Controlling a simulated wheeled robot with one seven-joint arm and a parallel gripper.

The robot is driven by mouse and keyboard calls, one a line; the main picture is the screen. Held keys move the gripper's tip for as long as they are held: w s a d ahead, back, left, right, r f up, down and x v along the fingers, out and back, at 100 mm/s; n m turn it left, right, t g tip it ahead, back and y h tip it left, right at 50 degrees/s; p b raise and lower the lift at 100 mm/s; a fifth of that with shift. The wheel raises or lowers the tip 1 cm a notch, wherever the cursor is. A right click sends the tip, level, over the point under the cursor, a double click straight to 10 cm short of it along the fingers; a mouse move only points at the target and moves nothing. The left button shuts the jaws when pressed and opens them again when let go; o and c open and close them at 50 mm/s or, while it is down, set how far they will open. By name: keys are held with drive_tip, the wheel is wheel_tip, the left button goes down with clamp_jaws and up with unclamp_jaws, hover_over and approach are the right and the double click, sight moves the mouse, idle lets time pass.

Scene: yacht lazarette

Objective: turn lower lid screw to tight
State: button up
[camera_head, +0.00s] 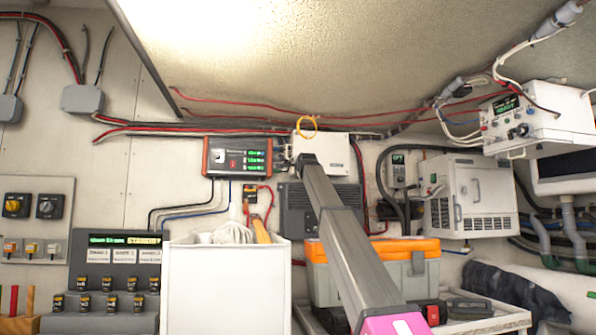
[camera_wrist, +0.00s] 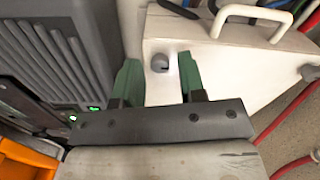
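The white box (camera_head: 340,157) is on the back wall in the head view, partly hidden behind my arm. In the wrist view its white lid (camera_wrist: 230,65) fills the upper right. A grey lid screw (camera_wrist: 160,63), on the lid end near the grey ribbed unit, looks like the lower one. A second grey screw (camera_wrist: 310,73) is at the right edge. My gripper (camera_wrist: 158,72) is open, its green fingers on either side of the lower screw with gaps visible. I cannot tell whether the fingertips reach its depth. The screw's marking is too small to read.
A grey ribbed unit (camera_wrist: 62,45) is close beside my gripper; it also shows below the white box in the head view (camera_head: 292,205). A white handle (camera_wrist: 250,17) sticks out from the lid. Red cables (camera_wrist: 285,137) run at the right. An orange-lidded toolbox (camera_head: 425,246) stands below.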

idle(0.3)
drive_tip(key=v, duration=1)
drive_tip(key=shift+s, duration=0.4)
drive_tip(key=shift+d, duration=0.1)
